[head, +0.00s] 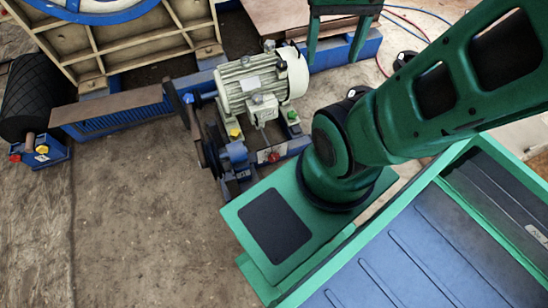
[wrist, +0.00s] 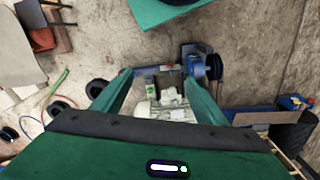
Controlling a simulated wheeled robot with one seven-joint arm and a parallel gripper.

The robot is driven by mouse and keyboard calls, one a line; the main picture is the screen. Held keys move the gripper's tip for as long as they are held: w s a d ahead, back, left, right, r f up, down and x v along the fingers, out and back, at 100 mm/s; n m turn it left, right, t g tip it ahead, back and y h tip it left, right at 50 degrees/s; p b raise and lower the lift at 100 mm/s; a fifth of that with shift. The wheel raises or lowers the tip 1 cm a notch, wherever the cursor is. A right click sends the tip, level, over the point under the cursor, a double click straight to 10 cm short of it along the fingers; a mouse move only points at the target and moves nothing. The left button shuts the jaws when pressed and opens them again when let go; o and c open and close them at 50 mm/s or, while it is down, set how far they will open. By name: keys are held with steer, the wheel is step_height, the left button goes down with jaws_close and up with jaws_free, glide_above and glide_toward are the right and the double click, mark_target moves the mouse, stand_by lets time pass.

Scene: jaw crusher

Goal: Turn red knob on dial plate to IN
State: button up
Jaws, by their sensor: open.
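A small red knob (head: 275,157) sits on the blue frame just below the pale motor in the head view; its plate and pointer are too small to read. Another red knob (head: 15,158) is on a blue box (head: 42,152) at the far left, beside a yellow one and a small white plate. I cannot tell which is the dial knob. My gripper (wrist: 158,76) shows only in the wrist view, open and empty, with its two green fingers spread above the motor. The gap between them frames the motor, well apart from it.
The pale motor (head: 258,83) stands on the blue frame, with a yellow knob (head: 235,133) and a green knob (head: 292,116) near it. A dark roller (head: 33,95) and the crusher's beige ribbed body (head: 130,35) are at left. The floor (head: 130,230) in front is clear.

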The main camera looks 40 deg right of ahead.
steer(key=w+d+f+n+h, duration=0.1)
steer(key=w+d+f, duration=0.2)
steer(key=w+f, duration=0.7)
steer(key=w+d+f+n, duration=0.1)
steer(key=w+d+f, duration=0.3)
steer(key=w+f, duration=1)
steer(key=f, duration=0.5)
steer(key=w+f, duration=0.4)
steer(key=f, duration=0.4)
steer(key=n+y, duration=0.1)
glide_above(275, 156)
step_height(275, 156, down, 33)
steer(key=shift+f, duration=0.2)
step_height(275, 156, down, 10)
steer(key=shift+a+f, duration=0.1)
steer(key=shift+f, duration=0.15)
